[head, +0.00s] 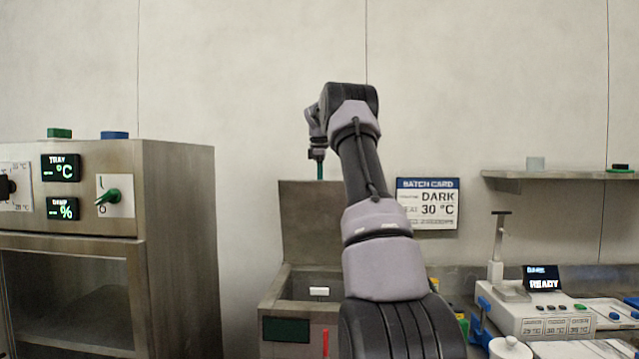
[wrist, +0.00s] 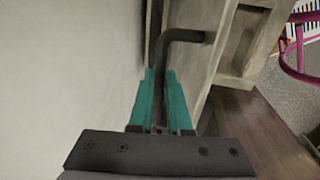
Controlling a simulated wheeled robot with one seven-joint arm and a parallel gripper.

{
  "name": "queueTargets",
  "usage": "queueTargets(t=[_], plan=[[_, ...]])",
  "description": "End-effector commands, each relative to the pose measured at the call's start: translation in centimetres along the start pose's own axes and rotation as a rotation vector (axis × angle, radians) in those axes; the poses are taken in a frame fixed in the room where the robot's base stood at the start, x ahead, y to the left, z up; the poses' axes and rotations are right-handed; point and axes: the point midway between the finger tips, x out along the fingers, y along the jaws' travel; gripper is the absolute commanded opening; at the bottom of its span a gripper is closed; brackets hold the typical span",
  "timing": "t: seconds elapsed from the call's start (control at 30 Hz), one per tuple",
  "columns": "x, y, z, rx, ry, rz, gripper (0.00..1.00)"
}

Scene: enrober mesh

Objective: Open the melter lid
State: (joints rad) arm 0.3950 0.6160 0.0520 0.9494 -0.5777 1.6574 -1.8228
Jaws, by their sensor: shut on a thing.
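The melter (head: 272,300) is a steel box with a dark display on its front, low in the middle of the head view, partly behind my arm. Its lid (head: 305,225) stands up at the back, near the wall, and the melter's inside shows open. My gripper (head: 319,172) is at the lid's top edge. In the wrist view my gripper's teal fingers (wrist: 160,80) are shut on the lid's dark bent handle (wrist: 183,36). My arm hides the lid's right part in the head view.
A steel cabinet (head: 180,240) with displays and a green knob stands at the left. A batch card (head: 427,204) hangs on the wall. A white device (head: 540,315) reading READY stands at the right, below a wall shelf (head: 560,182).

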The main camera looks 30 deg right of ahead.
Motion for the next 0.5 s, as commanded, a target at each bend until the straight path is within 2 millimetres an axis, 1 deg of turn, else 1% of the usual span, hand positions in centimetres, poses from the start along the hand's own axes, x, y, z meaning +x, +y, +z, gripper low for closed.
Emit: queueTargets(t=[0.03,0.13,0.17,0.2,0.23,0.5], plan=[[0.50,-0.04,0.21,0.001,-0.005,-0.007,0.00],[0.51,-0.06,0.20,0.001,-0.005,-0.007,0.00],[0.52,-0.06,0.20,0.001,-0.005,-0.008,0.27],[0.51,-0.07,0.18,0.001,-0.005,-0.008,0.43],[0.48,-0.07,0.17,0.001,-0.004,-0.007,0.46],[0.17,-0.05,0.04,0.001,-0.001,-0.003,0.46]])
